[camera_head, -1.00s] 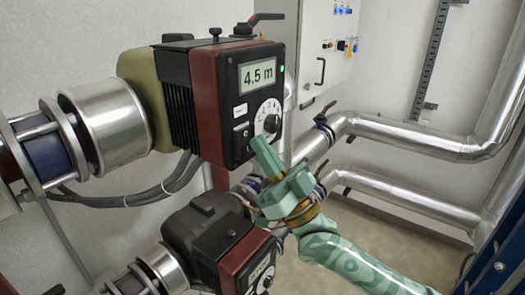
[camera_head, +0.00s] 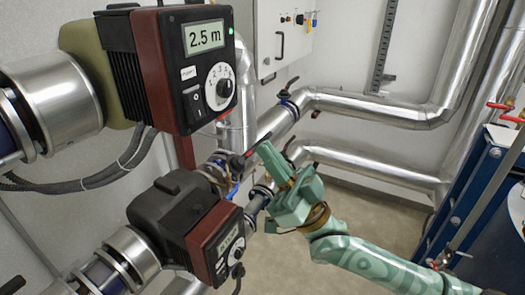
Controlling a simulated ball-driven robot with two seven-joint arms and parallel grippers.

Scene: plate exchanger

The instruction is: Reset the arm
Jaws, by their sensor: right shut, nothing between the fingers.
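My right arm (camera_head: 365,258) comes in from the lower right, pale green with a patterned forearm. My right gripper (camera_head: 272,160) is shut and empty, its fingers pointing up and left. It is apart from the upper pump's dial (camera_head: 220,88), below and to the right of it. The upper pump (camera_head: 170,65) has a dark red and black housing, and its display (camera_head: 204,38) reads 2.5 m. My left gripper is not in view.
A lower pump (camera_head: 190,220) sits left of my right gripper. Silver pipes (camera_head: 375,106) run behind it along the wall. A grey cabinet (camera_head: 285,35) hangs at the back. A blue frame (camera_head: 460,205) with red-handled valves stands at right. Bare floor (camera_head: 370,200) shows between.

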